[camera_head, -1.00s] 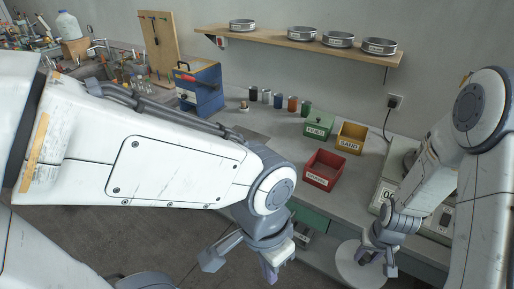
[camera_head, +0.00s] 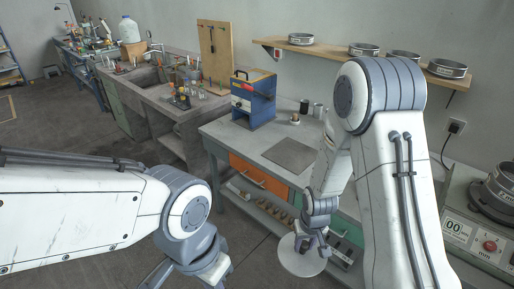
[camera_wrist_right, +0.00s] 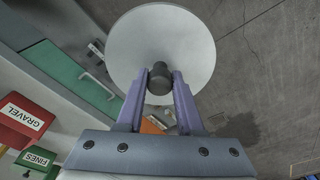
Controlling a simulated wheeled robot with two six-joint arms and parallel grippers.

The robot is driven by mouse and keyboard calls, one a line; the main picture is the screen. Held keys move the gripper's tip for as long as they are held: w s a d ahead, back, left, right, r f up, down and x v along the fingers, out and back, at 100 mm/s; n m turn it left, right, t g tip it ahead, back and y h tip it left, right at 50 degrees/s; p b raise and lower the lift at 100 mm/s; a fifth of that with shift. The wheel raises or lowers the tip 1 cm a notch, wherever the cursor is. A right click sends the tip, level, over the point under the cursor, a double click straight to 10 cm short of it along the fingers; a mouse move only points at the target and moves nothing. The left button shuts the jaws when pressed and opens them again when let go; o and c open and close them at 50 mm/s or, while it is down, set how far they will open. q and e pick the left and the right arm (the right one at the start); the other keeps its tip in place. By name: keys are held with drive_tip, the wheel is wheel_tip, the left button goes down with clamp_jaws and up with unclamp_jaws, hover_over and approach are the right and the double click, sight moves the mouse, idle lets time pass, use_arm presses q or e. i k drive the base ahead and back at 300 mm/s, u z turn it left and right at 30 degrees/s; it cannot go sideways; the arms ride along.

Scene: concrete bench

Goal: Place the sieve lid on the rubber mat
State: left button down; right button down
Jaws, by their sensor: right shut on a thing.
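The sieve lid is a pale round disc (camera_head: 300,264) with a dark knob, also seen in the right wrist view (camera_wrist_right: 165,30). My right gripper (camera_head: 312,245) is shut on the knob, its two purple fingers (camera_wrist_right: 159,85) on either side. The lid hangs in front of the bench, over the floor. The rubber mat, a flat grey square (camera_head: 289,154), lies bare on the bench top, beyond the lid. My left gripper (camera_head: 190,276) is at the bottom edge, partly cut off; its fingertips do not show clearly.
A blue box (camera_head: 253,100) stands behind the mat, with small jars (camera_head: 305,107) to its right. A shaker with a display (camera_head: 470,230) is at the right. Sieves stand on the wall shelf (camera_head: 325,50). Red GRAVEL (camera_wrist_right: 25,120) and green FINES (camera_wrist_right: 35,160) bins show in the wrist view.

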sight(292, 153)
drive_tip(key=u, duration=0.5)
drive_tip(key=i, duration=1.8)
drive_tip(key=z, duration=0.85)
drive_tip(key=i, duration=0.5)
drive_tip(key=z, duration=0.45)
